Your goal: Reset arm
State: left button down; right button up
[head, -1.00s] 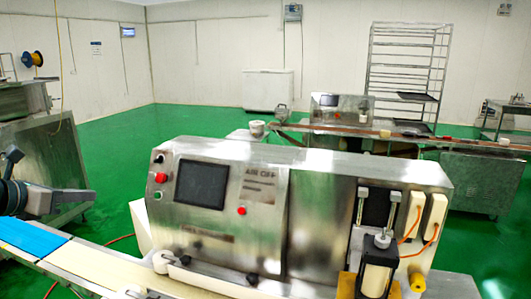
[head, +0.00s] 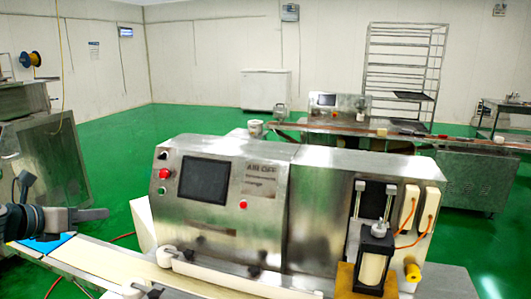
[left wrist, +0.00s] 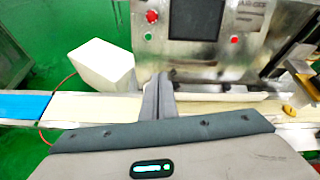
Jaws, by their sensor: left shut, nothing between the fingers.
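My left gripper (head: 92,214) comes in from the left edge of the head view, with its fingers pointing right above the conveyor. It is shut and empty. In the left wrist view its closed fingers (left wrist: 159,97) stand in front of the machine, over the pale belt. My right gripper is not in view.
The conveyor belt (head: 115,265) runs along the machine's front, with a blue section (left wrist: 25,105) at its left. A white box (left wrist: 98,66) stands behind the belt. Another steel machine (head: 340,112) and a rack (head: 400,75) stand farther back. Green floor (head: 120,165) is open between.

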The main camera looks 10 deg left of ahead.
pick_arm(q)
jog(key=s+d+f+n, duration=0.2)
jog(key=d+f+n, duration=0.3)
jog(key=f, duration=0.4)
jog(key=s+d+f+n+g+y, duration=0.1)
jog(key=s+d+f+n, duration=0.1)
jog(key=d+f+n, duration=0.5)
jog(key=s+d+f+n, duration=0.2)
jog(key=d+f+n, duration=0.15)
jog(key=f, duration=0.75)
jog(key=s+d+f+n+g, duration=0.3)
jog(key=s+d+f+n, duration=0.25)
jog(key=s, duration=0.25)
jog(key=s+d+f+n+g, duration=0.2)
jog(key=s+d+f+n, duration=0.3)
jog(key=s, duration=0.3)
jog(key=s+d+f+n+g, duration=0.3)
jog(key=s+d+f+n, duration=0.15)
jog(key=s+n, duration=0.35)
notch_tip(320, 180, down, 29)
jog(key=s+m+g, duration=0.1)
jog(key=s, duration=0.1)
jog(key=s+a+f+g, duration=0.1)
jog(key=s+f, duration=1.5)
jog(key=shift+a, duration=0.4)
